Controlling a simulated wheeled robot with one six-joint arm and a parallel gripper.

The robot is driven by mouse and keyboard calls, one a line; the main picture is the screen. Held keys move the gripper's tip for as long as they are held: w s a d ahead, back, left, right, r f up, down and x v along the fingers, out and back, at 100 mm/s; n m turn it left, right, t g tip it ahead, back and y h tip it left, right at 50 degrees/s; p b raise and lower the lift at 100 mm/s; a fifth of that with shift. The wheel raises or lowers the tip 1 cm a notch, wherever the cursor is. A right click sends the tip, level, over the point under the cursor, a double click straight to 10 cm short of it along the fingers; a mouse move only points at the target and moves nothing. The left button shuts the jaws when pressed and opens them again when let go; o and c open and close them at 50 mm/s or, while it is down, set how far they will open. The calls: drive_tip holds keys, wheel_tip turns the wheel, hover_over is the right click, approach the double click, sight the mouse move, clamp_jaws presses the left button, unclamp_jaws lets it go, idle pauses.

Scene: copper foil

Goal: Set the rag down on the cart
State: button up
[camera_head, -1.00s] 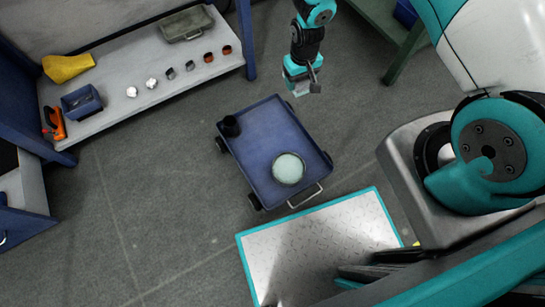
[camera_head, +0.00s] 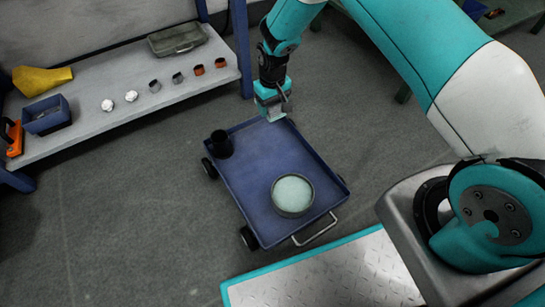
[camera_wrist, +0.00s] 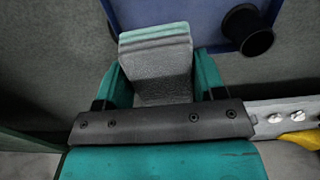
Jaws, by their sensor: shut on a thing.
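The rag is a grey folded cloth with pale teal bands at its end; it fills the middle of the wrist view (camera_wrist: 158,66). My gripper (camera_head: 272,104) is shut on it, with teal jaw parts on both sides in the wrist view. The blue cart (camera_head: 245,175) stands on the floor below, and my gripper is at its far edge in the head view. In the wrist view the cart (camera_wrist: 185,15) lies beyond the rag's end. Whether the rag touches the cart cannot be told; it appears above it.
On the cart, a black cup (camera_head: 221,143) stands in the far left corner and a round dish with pale green content (camera_head: 293,194) near the handle. The cart's middle is bare. A shelf (camera_head: 125,118) with small parts, a blue bin and a grey case is at left.

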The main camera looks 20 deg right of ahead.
sight(273, 145)
wheel_tip(273, 145, down, 17)
drive_tip(key=b, duration=0.8)
drive_tip(key=shift+f, duration=0.2)
drive_tip(key=o, duration=0.9)
drive_tip(key=shift+c, duration=0.2)
